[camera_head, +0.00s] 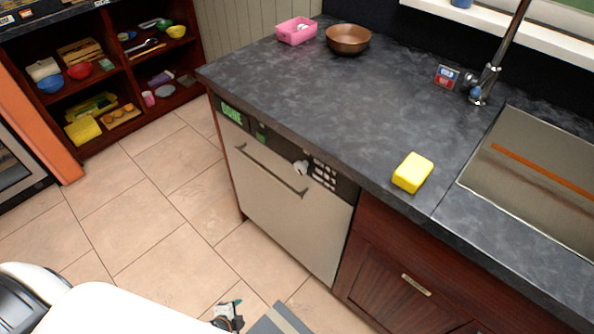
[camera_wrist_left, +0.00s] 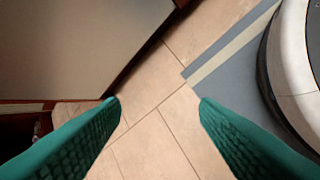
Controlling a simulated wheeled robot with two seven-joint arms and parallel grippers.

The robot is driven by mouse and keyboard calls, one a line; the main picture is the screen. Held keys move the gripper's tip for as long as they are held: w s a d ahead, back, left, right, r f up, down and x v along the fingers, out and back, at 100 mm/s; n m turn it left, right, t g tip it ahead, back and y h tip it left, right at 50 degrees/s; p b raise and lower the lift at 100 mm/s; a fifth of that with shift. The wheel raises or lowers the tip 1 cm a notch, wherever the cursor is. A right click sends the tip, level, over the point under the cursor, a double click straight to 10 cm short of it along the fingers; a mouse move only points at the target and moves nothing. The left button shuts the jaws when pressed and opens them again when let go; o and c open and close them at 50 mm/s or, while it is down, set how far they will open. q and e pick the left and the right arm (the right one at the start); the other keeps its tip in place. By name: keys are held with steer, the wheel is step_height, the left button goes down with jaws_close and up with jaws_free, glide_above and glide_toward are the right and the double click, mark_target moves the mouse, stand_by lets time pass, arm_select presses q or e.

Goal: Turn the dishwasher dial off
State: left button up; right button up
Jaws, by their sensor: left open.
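The dishwasher (camera_head: 280,215) is built in under the dark counter, with its door shut. Its white dial (camera_head: 300,167) sits on the black control panel (camera_head: 262,140), left of several small buttons. The angle of the dial is too small to tell. My left gripper (camera_head: 228,315) is low at the bottom edge of the head view, below and in front of the dishwasher, apart from the dial. In the left wrist view its two green fingers (camera_wrist_left: 158,102) are spread over floor tiles with nothing between them. A pale panel (camera_wrist_left: 75,40), seemingly the dishwasher door, fills the upper left there. My right gripper is not in view.
A bar handle (camera_head: 272,170) sticks out from the dishwasher door below the dial. On the counter (camera_head: 370,110) are a yellow sponge (camera_head: 412,172), a copper bowl (camera_head: 348,39) and a pink container (camera_head: 296,31). A sink (camera_head: 530,170) is at right.

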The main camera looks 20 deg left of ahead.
arm_select(q)
steer(key=w+a+r+m+t+h, duration=0.1)
steer(key=w+r+m+t, duration=0.3)
steer(key=w+r+m, duration=0.6)
steer(key=m+t+h, duration=0.6)
steer(key=m, duration=1.2)
glide_toward(299, 170)
steer(key=p+x, duration=0.1)
steer(key=x, duration=0.8)
steer(key=shift+w, duration=0.2)
steer(key=c, duration=1)
